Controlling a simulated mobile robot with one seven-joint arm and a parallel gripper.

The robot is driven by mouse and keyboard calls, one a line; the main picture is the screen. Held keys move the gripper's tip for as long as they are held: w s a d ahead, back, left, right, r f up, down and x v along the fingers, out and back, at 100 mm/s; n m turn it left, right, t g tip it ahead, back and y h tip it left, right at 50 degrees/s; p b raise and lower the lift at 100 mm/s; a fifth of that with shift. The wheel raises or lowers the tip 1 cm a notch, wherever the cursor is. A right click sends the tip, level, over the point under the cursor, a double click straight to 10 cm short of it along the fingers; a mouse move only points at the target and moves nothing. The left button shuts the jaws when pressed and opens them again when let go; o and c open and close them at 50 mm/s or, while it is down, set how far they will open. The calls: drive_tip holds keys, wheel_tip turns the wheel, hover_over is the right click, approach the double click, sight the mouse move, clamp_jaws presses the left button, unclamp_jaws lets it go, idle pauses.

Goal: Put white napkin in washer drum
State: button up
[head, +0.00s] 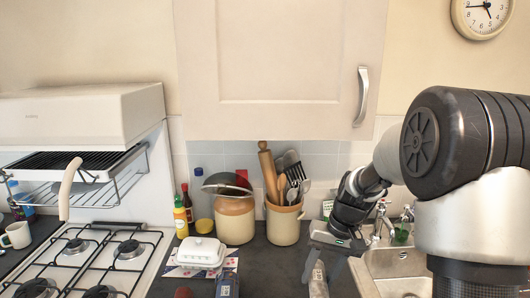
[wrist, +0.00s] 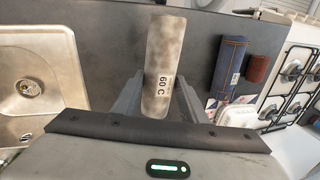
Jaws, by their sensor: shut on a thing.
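The white napkin looks like a greyish-white, mottled roll marked "60 C"; it runs upright through the middle of the wrist view (wrist: 165,50) and shows at the bottom of the head view (head: 318,280). My gripper (wrist: 158,100) has one finger on each side of the roll and is shut on it. In the head view my gripper (head: 320,268) points down over the dark counter. I cannot tell whether the roll still touches the counter. The washer and its drum are not in view.
A blue roll (wrist: 229,65) and a reddish-brown roll (wrist: 257,70) lie beside the napkin. The sink (head: 400,264) is right, the hob (head: 95,262) left. A utensil crock (head: 283,226), a tan jar (head: 234,220) and a white butter dish (head: 201,250) stand on the counter.

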drive_tip(key=shift+s+d+f+n, duration=0.1)
drive_tip(key=shift+s+d+n, duration=0.05)
drive_tip(key=shift+s+n, duration=0.15)
drive_tip(key=s+f, duration=0.4)
drive_tip(key=f, duration=0.1)
drive_tip(key=w+a+r+b, duration=0.2)
drive_tip(key=w+a, duration=0.8)
drive_tip(key=w, duration=0.4)
drive_tip(key=x, duration=0.5)
drive_tip(key=shift+w+d+f+p, duration=0.1)
drive_tip(key=shift+d+p, duration=0.1)
drive_tip(key=shift+p, duration=0.2)
drive_tip(key=shift+d+x, duration=0.25)
drive_tip(key=shift+x, duration=0.75)
drive_tip(key=shift+d+x, duration=0.25)
drive_tip(key=shift+x, duration=0.75)
drive_tip(key=shift+f, duration=0.25)
drive_tip(key=shift+f, duration=0.15)
drive_tip(key=o, duration=1.2)
